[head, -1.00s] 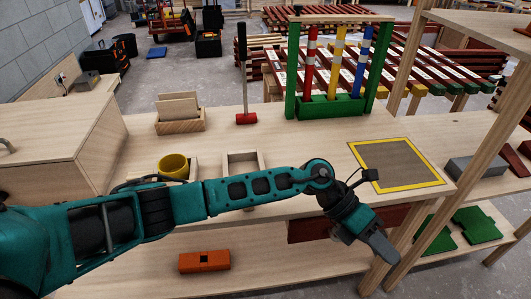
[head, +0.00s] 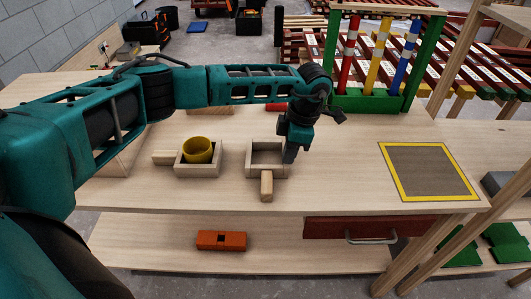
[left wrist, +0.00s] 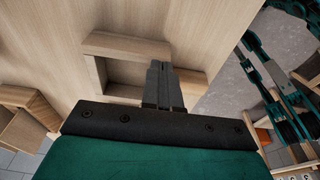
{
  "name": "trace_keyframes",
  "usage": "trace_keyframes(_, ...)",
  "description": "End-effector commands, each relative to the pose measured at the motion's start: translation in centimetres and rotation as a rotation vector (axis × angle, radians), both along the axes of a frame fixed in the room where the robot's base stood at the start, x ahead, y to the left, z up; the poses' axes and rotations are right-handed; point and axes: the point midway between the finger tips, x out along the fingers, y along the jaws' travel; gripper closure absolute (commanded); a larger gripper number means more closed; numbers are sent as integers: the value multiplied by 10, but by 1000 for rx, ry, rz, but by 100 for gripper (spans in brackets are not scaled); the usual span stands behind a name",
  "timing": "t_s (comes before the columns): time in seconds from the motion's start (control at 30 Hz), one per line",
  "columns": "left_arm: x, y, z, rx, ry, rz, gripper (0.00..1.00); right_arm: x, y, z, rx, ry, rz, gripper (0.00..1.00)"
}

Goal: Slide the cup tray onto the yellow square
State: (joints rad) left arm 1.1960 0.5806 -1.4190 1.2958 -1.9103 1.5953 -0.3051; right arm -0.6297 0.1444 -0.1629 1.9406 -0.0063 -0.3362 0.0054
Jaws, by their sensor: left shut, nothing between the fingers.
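The cup tray (head: 212,170) is a small square wooden tray with a handle pointing left, and a yellow cup (head: 197,150) stands in it. The yellow square (head: 428,172), a yellow outline around a grey-brown patch, lies at the right of the bench. My left gripper (head: 290,155) is shut and empty, pointing down at the right wall of a second, empty tray. In the left wrist view its closed fingers (left wrist: 160,75) overlap a wooden tray's walls. I cannot tell whether they touch. My right gripper is not in view.
The empty wooden tray (head: 266,171) has its handle toward the front edge, between the cup tray and the yellow square. A green rack with coloured posts (head: 380,103) stands behind. An orange block (head: 221,240) lies on the lower shelf. Bench right of the empty tray is clear.

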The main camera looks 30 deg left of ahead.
Motion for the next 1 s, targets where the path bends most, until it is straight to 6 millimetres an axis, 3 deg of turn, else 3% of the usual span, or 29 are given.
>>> trace_keyframes(0.1,-14,23,2,1,2,2,100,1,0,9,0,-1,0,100)
trace_keyframes(0.3,-32,50,1,0,2,-1,100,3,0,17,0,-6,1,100)
trace_keyframes(0.47,-32,49,-16,-3,2,-1,100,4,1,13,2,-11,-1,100)
trace_keyframes(0.87,-33,48,-21,-3,6,-2,100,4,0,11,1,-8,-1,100)
trace_keyframes(1.0,-27,39,-24,-5,4,-5,100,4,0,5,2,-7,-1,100)
